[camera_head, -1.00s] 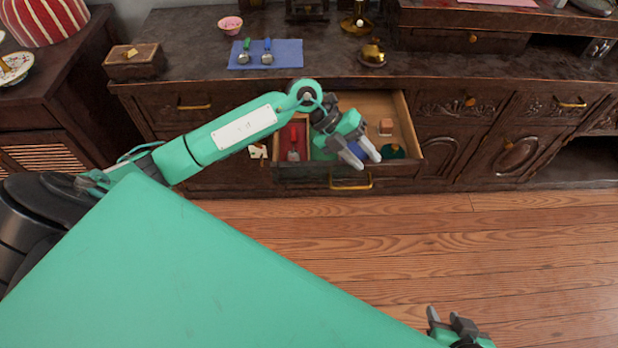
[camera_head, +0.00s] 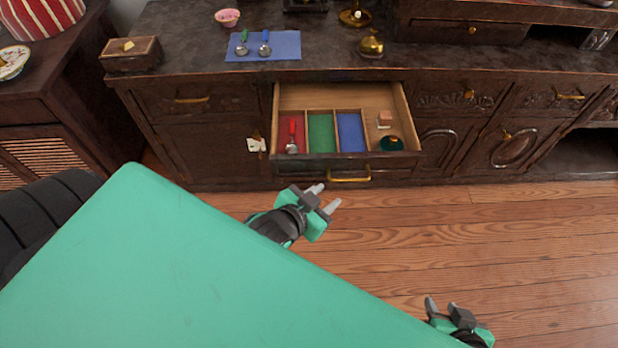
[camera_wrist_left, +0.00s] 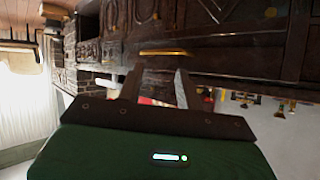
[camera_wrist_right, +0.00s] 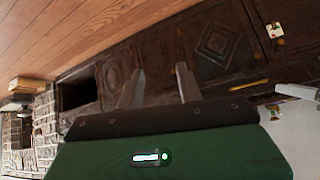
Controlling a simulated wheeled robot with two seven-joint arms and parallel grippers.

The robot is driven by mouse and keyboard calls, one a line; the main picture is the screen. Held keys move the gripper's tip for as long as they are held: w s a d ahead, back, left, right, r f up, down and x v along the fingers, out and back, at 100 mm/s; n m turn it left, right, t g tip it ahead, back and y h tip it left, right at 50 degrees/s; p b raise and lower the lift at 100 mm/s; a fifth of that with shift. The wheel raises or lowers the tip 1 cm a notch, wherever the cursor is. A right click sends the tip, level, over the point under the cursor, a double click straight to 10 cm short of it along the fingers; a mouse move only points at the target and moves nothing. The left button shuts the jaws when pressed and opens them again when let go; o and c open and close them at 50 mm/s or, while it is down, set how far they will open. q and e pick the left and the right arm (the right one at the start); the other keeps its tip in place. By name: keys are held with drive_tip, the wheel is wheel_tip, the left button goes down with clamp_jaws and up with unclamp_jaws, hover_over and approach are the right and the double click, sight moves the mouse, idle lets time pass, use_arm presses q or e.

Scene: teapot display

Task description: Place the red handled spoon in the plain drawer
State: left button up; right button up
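The red handled spoon (camera_head: 292,136) lies in the red-lined left compartment of the open drawer (camera_head: 348,158), its handle toward the back. The drawer also has a green compartment (camera_head: 321,132), a blue compartment (camera_head: 351,132) and a bare wooden section. My left gripper (camera_head: 326,197) is below and in front of the drawer, apart from it, with its fingers spread and empty; its fingers also show apart in the left wrist view (camera_wrist_left: 156,88). My right gripper (camera_head: 441,308) is low at the bottom right, open and empty; its fingers show apart in the right wrist view (camera_wrist_right: 158,90).
A blue mat (camera_head: 285,53) on the cabinet top holds a green handled spoon (camera_head: 242,43) and a blue handled spoon (camera_head: 265,43). The drawer's right section holds a small box (camera_head: 384,118) and a dark green round item (camera_head: 391,143). The floor in front is clear.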

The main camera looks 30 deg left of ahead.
use_arm(q)
drive_tip(key=s+d+f+g, duration=0.1)
drive_tip(key=s+f+g, duration=0.3)
drive_tip(key=s, duration=0.4)
drive_tip(key=shift+s+f+n+h, duration=0.2)
drive_tip(key=shift+s+n+h, duration=0.1)
drive_tip(key=shift+n, duration=0.1)
drive_tip(key=shift+d, duration=0.1)
